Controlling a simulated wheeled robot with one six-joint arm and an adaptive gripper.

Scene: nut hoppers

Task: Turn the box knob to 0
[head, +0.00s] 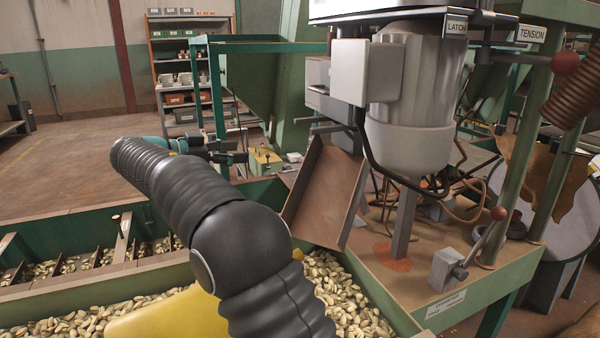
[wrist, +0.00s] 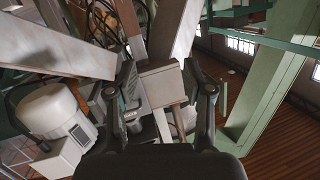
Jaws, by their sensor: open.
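My gripper (head: 236,157) is at the far end of my black arm in the head view, left of the rusty chute and apart from it. In the wrist view my gripper (wrist: 159,78) has its two dark fingers spread, with nothing held between them. A grey box (wrist: 162,87) shows beyond and between the fingers; I cannot tell whether it is the task's box, and no knob face or number on it is readable. In the head view a small grey box (head: 446,266) with a short knob or lever sits at the green table's front corner, well right of my gripper.
A rusty chute (head: 321,190) slopes beside the big grey motor (head: 410,100). The green table (head: 400,292) carries cables and posts. Troughs of nuts (head: 345,290) lie below my arm. Levers with red balls (head: 566,64) are at right. Open floor (head: 70,150) lies at left.

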